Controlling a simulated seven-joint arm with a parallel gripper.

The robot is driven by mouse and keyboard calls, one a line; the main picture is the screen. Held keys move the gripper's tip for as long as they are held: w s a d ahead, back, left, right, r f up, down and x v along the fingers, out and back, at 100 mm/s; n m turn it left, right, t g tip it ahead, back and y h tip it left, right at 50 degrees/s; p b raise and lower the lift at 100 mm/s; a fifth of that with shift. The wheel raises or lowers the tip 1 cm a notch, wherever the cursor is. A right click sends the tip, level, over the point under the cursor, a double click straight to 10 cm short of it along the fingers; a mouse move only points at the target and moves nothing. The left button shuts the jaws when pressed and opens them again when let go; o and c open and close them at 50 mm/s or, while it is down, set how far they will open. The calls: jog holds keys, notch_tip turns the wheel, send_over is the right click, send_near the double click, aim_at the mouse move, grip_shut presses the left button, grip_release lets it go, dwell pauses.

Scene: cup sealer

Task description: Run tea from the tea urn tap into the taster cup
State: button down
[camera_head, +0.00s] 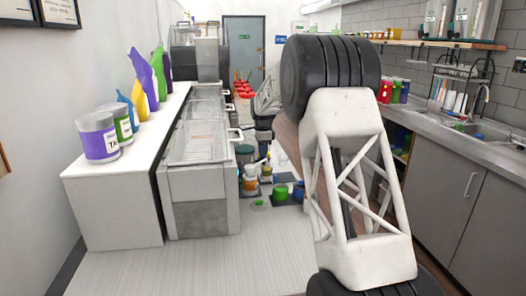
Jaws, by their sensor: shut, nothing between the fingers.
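I cannot pick out the tea urn tap or the taster cup for certain. Two tall metal dispensers with green labels, possibly urns, stand on the upper right shelf, one at the left (437,19) and one at the right (484,20); no tap can be made out. A small green item (259,203) lies on the pale counter.
A metal counter unit with clear lids (198,143) stands left of centre. A white ledge (110,172) bears labelled tubs (98,137) and coloured bottles (158,72). The pale counter (190,272) in front is clear. A sink (466,128) is at the right.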

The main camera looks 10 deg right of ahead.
jog(key=shift+s+f, duration=0.15)
jog(key=shift+f, duration=0.6)
notch_tip(320, 180, up, 16)
jog(key=shift+f, duration=0.25)
dwell(0.6)
dwell(0.4)
jog(key=s+r+n, duration=0.2)
jog(key=s+n, duration=0.1)
jog(key=s, duration=0.9)
jog(key=s+r+n+t, duration=0.1)
jog(key=s+n, duration=0.2)
jog(key=s, duration=0.8)
jog(key=s+r+n, duration=0.2)
jog(key=s+n, duration=0.1)
jog(key=s, duration=0.9)
jog(key=s+f+n, duration=0.3)
jog(key=s+f, duration=0.2)
jog(key=s, duration=0.6)
jog(key=s+f+n+t, duration=0.1)
jog(key=s+f+n, duration=0.2)
jog(key=s, duration=0.9)
jog(key=s+f+n, duration=0.2)
jog(key=s+f, duration=0.4)
jog(key=s, duration=0.5)
jog(key=shift+s+a+f+n+t, duration=0.2)
jog(key=shift+s+f+n+t, duration=0.1)
jog(key=shift+s+f+n, duration=0.1)
